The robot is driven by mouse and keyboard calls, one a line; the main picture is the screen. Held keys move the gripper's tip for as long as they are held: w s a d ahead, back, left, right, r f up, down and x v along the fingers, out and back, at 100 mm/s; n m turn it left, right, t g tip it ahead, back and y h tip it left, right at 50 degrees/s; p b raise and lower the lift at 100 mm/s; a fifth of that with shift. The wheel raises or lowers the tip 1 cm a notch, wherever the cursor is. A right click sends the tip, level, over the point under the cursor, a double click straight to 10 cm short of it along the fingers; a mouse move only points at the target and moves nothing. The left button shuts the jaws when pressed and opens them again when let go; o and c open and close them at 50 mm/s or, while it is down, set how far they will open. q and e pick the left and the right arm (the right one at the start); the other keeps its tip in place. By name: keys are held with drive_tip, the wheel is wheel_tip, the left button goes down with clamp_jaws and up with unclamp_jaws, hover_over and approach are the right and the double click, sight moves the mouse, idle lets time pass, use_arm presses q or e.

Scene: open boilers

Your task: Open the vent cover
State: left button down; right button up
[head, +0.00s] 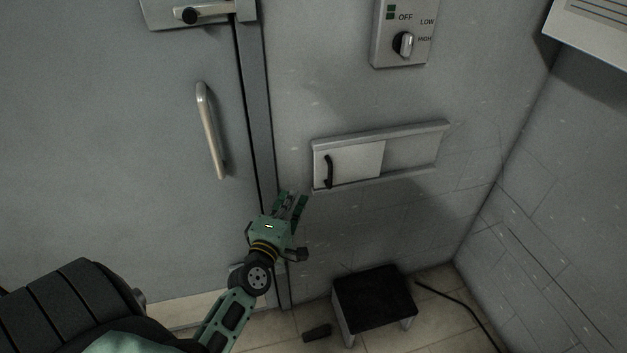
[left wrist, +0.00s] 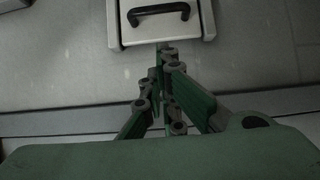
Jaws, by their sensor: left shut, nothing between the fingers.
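The vent cover (head: 357,165) is a pale sliding panel at the left end of a framed slot on the wall in the head view. It has a black handle (head: 328,171) near its left edge. My left gripper (head: 291,196) is shut and empty, below and left of the handle and apart from it. In the left wrist view the cover (left wrist: 160,32) and its black handle (left wrist: 158,13) lie at the top, beyond the shut fingertips (left wrist: 161,48). The right gripper is not in view.
A grey door with a long handle (head: 211,131) is at left. A switch panel (head: 403,34) sits above the slot. A black-topped stool (head: 374,300) stands on the floor below, with a dark cable (head: 456,304) to its right. The frame's right part (head: 414,151) is clear of the panel.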

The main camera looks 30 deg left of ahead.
use_arm(q)
drive_tip(key=w+p, duration=0.1)
drive_tip(key=w, duration=0.6)
drive_tip(key=shift+w, duration=0.15)
drive_tip(key=shift+w+d, duration=0.3)
drive_tip(key=shift+w, duration=0.1)
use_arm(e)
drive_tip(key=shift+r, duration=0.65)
use_arm(q)
drive_tip(key=b, duration=0.1)
approach(359, 162)
drive_tip(key=x, duration=0.4)
drive_tip(key=shift+w+a, duration=0.1)
drive_tip(key=shift+w, duration=0.2)
drive_tip(key=w+d, duration=0.3)
drive_tip(key=w, duration=0.1)
drive_tip(key=shift+d+b, duration=0.2)
drive_tip(key=shift+b, duration=0.2)
drive_tip(key=shift+w+d, duration=0.2)
drive_tip(key=shift+w, duration=0.05)
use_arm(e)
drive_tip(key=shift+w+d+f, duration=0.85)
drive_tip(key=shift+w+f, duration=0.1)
use_arm(q)
drive_tip(key=shift+s+a, duration=0.1)
